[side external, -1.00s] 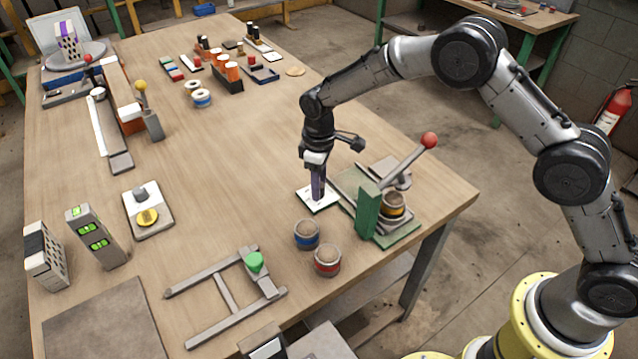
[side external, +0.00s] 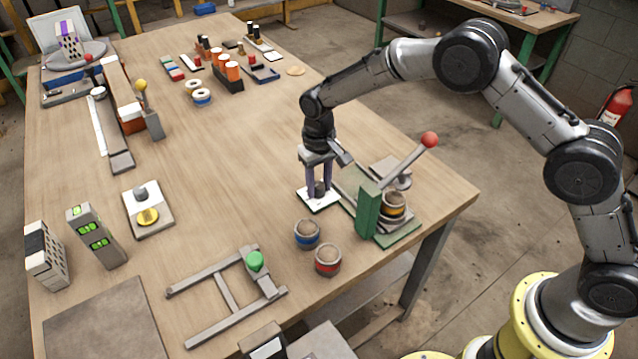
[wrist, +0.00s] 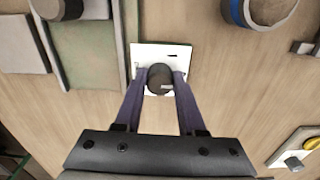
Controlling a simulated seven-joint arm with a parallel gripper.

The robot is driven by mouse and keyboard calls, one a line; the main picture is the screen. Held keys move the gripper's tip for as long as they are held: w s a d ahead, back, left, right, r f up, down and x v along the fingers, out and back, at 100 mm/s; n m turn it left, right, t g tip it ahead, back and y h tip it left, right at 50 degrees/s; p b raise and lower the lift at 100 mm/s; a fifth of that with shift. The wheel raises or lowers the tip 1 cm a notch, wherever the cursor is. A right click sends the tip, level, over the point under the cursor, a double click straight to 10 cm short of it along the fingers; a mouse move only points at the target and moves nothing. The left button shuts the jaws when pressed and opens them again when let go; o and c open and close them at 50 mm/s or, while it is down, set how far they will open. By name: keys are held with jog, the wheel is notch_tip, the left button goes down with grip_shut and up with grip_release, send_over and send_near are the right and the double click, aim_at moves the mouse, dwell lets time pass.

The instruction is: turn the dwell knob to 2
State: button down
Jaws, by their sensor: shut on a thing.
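The dwell knob (wrist: 160,78) is a dark round knob with a pale mark on its top, on a small white plate (wrist: 146,53). In the side view the knob (side external: 319,188) stands on its white plate (side external: 318,205) beside the green press. My gripper (wrist: 162,82) points down over the plate, with its two purple fingers on either side of the knob, shut on it. In the side view my gripper (side external: 319,192) shows both fingers around the knob. The plate has small dark marks, too small to read.
The green press (side external: 368,210) with a red-ball lever (side external: 429,139) stands close on the right. A blue-banded cup (side external: 307,234) and a red-banded cup (side external: 328,260) stand in front. A plate with a yellow knob (side external: 147,217) lies to the left. The table between is clear.

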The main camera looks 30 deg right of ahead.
aim_at(319, 185)
dwell(0.5)
jog(key=c, duration=0.5)
grip_release()
notch_tip(319, 185, up, 14)
